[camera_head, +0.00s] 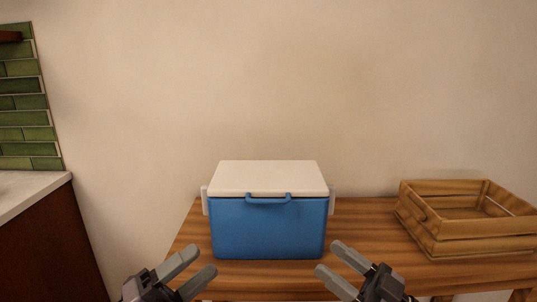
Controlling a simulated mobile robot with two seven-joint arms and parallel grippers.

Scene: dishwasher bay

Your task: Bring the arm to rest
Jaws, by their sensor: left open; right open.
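My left gripper (196,267) is open and empty, low in the picture in front of the wooden table's left part. My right gripper (334,259) is open and empty, low in the picture to the right of the cooler's front. Both grippers show only their fingers and wrists; most of each arm is out of the picture. A blue cooler (268,229) with a white lid (268,178) stands between and beyond them, its lid shut. Neither gripper holds the cooler.
The cooler stands on a wooden table (367,215). An empty-looking wooden crate (437,240) stands at the table's right. A counter (38,190) with a dark cabinet is at the left, below green wall tiles (28,118). Bare tabletop lies between cooler and crate.

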